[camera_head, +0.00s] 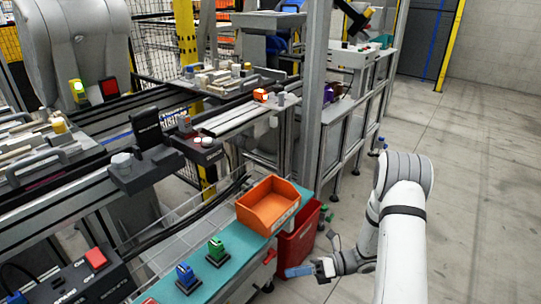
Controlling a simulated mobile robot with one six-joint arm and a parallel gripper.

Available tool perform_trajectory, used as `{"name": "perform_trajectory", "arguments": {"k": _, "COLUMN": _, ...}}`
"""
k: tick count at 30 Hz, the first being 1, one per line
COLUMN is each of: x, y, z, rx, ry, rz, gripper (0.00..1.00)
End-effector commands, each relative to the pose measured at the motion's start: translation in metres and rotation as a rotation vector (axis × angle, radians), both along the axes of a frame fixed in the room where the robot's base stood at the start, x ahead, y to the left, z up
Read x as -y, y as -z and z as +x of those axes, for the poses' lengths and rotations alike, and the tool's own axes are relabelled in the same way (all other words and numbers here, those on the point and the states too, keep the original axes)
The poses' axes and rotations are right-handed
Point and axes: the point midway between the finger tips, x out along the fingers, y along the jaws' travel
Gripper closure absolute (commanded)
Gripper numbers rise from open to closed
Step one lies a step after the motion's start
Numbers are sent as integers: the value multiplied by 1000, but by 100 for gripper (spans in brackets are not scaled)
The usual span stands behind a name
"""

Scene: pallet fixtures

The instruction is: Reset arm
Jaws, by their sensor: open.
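My arm rises at the right of the head view, white with grey joints, and bends down toward the left. My gripper (302,270) is at its lower left end, small in the picture, and looks open with nothing visible between its fingers. It hangs in front of the red bin (298,243), to the right of the teal shelf (237,255). Whether it touches the bin cannot be told.
An orange bin (268,205) sits on the teal shelf, with a green part (216,250) and a blue part (187,277) nearer me. A conveyor with pallet fixtures (222,80) fills the left and back. A grey post (314,90) stands mid-view. The floor (480,190) at right is clear.

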Motion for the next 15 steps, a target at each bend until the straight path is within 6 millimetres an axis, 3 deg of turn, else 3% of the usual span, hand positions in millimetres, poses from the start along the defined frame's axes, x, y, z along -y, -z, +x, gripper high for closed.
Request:
{"name": "perform_trajectory", "arguments": {"k": 1, "x": -2, "y": -40, "z": -5, "rx": 85, "ry": -59, "rz": -38, "gripper": 59}}
{"name": "perform_trajectory", "arguments": {"k": 3, "x": -3, "y": -72, "z": -15, "rx": 196, "ry": -141, "rz": -86, "gripper": 59}}
{"name": "perform_trajectory", "arguments": {"k": 15, "x": 9, "y": -234, "z": -77, "rx": 841, "ry": -645, "rz": -331, "gripper": 59}}
